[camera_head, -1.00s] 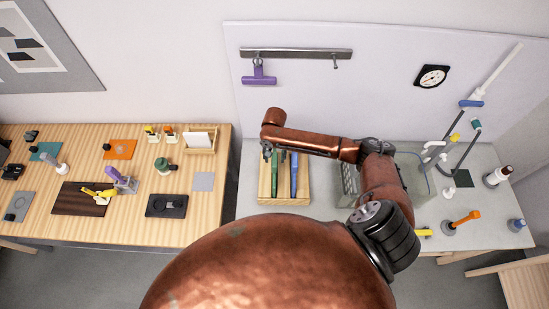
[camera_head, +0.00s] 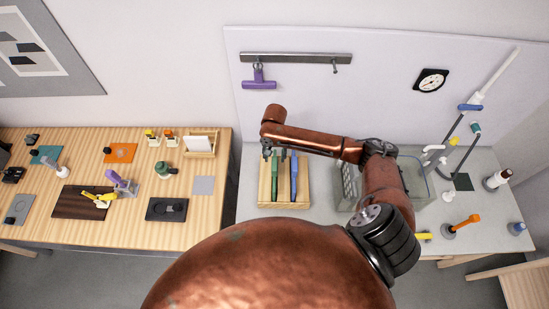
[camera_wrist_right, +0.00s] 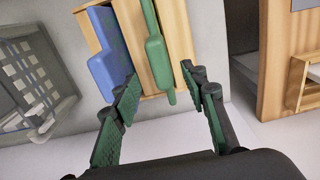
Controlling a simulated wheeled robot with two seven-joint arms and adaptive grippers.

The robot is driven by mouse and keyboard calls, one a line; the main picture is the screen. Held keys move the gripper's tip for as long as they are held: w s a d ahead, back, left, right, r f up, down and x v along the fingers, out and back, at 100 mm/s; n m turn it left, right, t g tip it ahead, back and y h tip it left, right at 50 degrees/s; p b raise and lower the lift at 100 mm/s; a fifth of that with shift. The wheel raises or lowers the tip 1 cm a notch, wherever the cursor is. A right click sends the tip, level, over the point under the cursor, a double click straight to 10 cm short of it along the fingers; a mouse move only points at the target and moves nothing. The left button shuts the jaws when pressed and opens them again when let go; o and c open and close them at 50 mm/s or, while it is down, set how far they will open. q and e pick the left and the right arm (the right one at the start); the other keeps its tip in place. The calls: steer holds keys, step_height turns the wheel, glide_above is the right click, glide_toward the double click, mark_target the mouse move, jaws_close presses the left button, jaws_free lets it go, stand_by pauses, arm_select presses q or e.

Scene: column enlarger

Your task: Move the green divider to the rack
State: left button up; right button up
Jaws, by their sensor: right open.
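A long green piece (camera_head: 275,177), the only likely green divider I see, lies on a wooden holder (camera_head: 305,202) beside a similar blue piece (camera_head: 293,176). In the right wrist view the green piece (camera_wrist_right: 156,52) points down between the open fingers of my right gripper (camera_wrist_right: 158,85), and the blue piece (camera_wrist_right: 112,67) is left of them. I see no grip on either. In the head view my right gripper (camera_head: 268,152) is over the holder's upper left. Which thing is the rack is unclear; a wall rail (camera_head: 295,58) holds a purple T-shaped tool (camera_head: 259,80). My left gripper is out of view.
A clear tank (camera_head: 420,201) with a pale lattice (camera_wrist_right: 35,80) stands right of the holder, partly behind my arm. The left wooden table (camera_head: 120,232) carries several small tools. A gap separates it from the grey bench (camera_head: 462,230). Tall angled rods rise at the right.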

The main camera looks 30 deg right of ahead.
steer(key=shift+r, duration=1.2)
step_height(320, 180, up, 12)
stand_by(0.4)
